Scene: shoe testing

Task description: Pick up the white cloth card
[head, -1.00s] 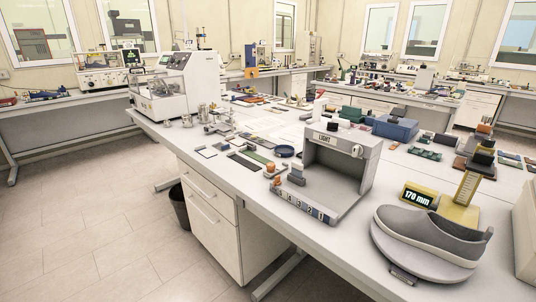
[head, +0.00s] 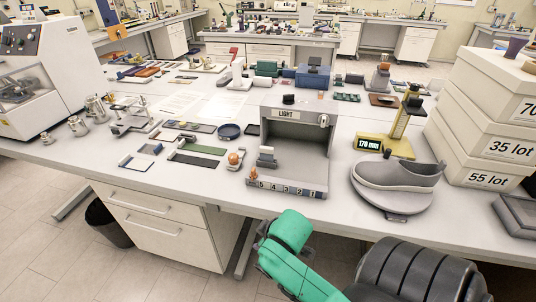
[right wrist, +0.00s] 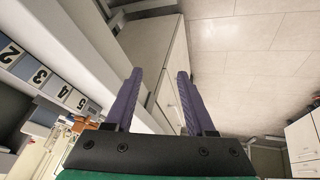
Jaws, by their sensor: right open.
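Two small pale cards lie near the front left edge of the table in the head view: one white with a dark blue edge (head: 137,161), one lighter (head: 151,149) just behind it. I cannot tell for sure which is the white cloth card. My right gripper (right wrist: 159,74) shows in the right wrist view with its two purple fingers apart and nothing between them. It is by the table's front edge, with the numbered strip at left and the drawer front and floor beyond. In the head view only my teal and black arm shows at the bottom. My left gripper is not in view.
A grey light box (head: 295,140) with a numbered front strip stands on the table right of the cards. Green and dark cards (head: 198,149) lie between. A metal stand (head: 135,117) is behind the cards. A shoe on a round plate (head: 397,175) and stacked boxes (head: 485,115) are at right.

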